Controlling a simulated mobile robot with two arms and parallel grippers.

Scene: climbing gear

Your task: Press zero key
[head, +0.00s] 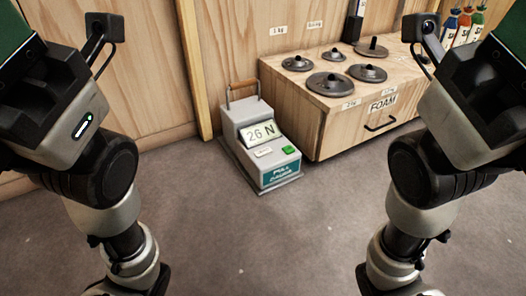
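A grey pull gauge (243,113) stands on the floor near the middle of the head view, against the wooden wall. Its sloped face has a display (260,132) reading 26 N. Below the display is a small white label or key (263,152) whose print is too small to read. To its right is a green key (289,149). I cannot tell for sure which one is the zero key. A teal panel on the front starts with "PULL". My two arms flank the gauge, well apart from it; no gripper fingers show.
A wooden box (310,128) marked FOAM stands right of the gauge, with several dark round discs (331,84) on top. Coloured bottles (464,25) stand at the back right. A brown handle (242,86) tops the gauge. The grey floor (255,240) in front is clear.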

